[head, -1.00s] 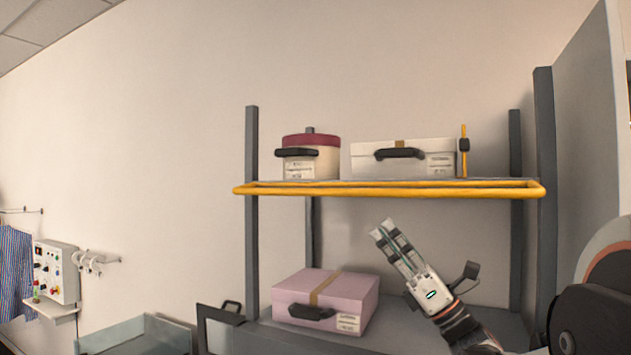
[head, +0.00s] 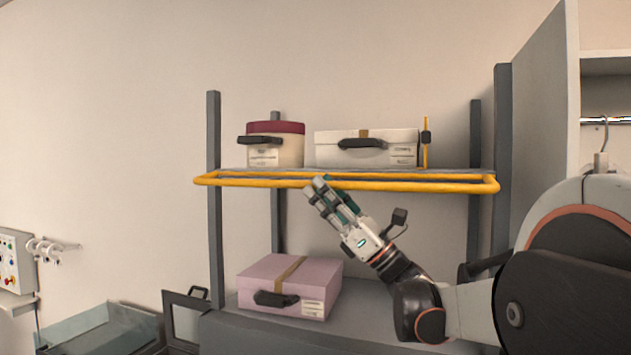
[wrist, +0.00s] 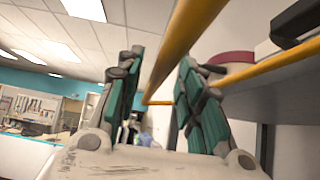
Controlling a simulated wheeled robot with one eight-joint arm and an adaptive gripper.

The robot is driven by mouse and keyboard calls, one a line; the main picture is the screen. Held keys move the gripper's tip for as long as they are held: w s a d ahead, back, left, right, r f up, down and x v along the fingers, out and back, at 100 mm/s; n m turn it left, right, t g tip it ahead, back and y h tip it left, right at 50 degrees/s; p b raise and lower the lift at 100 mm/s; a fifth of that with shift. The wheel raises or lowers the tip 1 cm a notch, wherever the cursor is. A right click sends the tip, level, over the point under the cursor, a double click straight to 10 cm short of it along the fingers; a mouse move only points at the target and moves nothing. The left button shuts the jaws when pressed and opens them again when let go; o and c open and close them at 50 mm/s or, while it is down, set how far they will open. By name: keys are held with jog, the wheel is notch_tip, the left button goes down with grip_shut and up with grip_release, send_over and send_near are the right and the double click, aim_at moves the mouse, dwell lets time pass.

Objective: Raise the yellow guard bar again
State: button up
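The yellow guard bar (head: 430,187) is a long loop lying roughly level along the front of the upper shelf, below the boxes' tops. My gripper (head: 317,186) points up and left, its fingertips at the front rail left of its middle. In the wrist view my gripper (wrist: 160,68) is open, with a teal-padded finger on each side. The yellow bar (wrist: 187,35) runs through the gap between them. Whether either finger touches it cannot be told.
The upper shelf holds a round cream box with a maroon lid (head: 275,145) and a white box (head: 367,148). A pink box (head: 290,286) sits on the lower shelf, left of my arm. Grey posts (head: 214,200) frame the rack. A grey panel stands on the right.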

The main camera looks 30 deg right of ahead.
jog(key=shift+x, duration=0.9)
grip_shut()
jog(key=shift+w, duration=0.1)
